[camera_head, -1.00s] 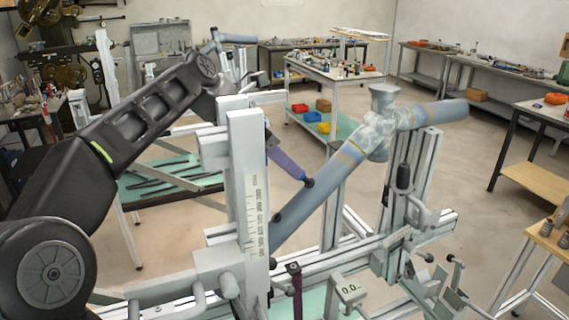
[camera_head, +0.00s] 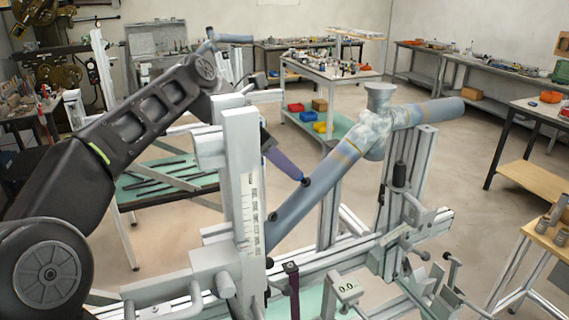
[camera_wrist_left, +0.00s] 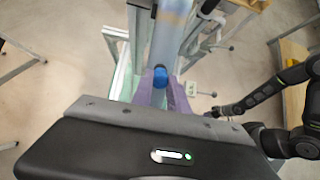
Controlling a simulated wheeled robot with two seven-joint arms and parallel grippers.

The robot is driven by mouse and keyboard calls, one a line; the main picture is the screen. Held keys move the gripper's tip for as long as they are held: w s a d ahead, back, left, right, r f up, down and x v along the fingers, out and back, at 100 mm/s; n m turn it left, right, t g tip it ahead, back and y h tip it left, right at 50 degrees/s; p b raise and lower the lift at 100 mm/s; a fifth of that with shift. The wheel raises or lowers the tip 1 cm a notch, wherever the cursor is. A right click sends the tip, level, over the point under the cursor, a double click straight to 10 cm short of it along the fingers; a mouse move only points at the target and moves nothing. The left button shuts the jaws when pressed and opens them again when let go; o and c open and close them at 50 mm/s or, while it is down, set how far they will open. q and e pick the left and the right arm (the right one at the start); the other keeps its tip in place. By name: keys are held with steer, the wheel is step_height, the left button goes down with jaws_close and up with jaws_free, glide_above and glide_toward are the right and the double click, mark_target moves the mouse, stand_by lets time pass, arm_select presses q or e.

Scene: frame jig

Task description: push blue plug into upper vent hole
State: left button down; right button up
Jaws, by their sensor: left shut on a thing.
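The blue plug (camera_wrist_left: 160,76) shows in the left wrist view between the purple fingers of my left gripper (camera_wrist_left: 162,84), which is shut on it. A grey-blue frame tube (camera_wrist_left: 168,40) lies just beyond the plug. In the head view my left gripper (camera_head: 304,181) comes out from behind the white post, with its dark tip at the slanting frame tube (camera_head: 318,193). I cannot tell whether the plug touches the tube. The upper vent hole cannot be made out. A black jointed arm, apparently my right one, shows at the right of the left wrist view; its gripper is unclear.
The white jig post with a scale (camera_head: 241,185) stands close in front of my left gripper and hides part of it. Jig rails, a clamp and a small display (camera_head: 347,288) lie below and right. A trolley (camera_head: 330,75) and benches stand farther back.

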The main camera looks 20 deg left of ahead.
arm_select(q)
steer(key=shift+x, duration=1)
steer(key=c, duration=1.2)
jaws_free()
steer(key=shift+r, duration=0.1)
steer(key=shift+s+a+r, duration=0.15)
steer(key=shift+a+r, duration=0.05)
steer(key=shift+r, duration=0.05)
steer(key=p+v, duration=0.1)
steer(key=v, duration=0.6)
steer(key=shift+p, duration=0.3)
steer(key=shift+f, duration=0.1)
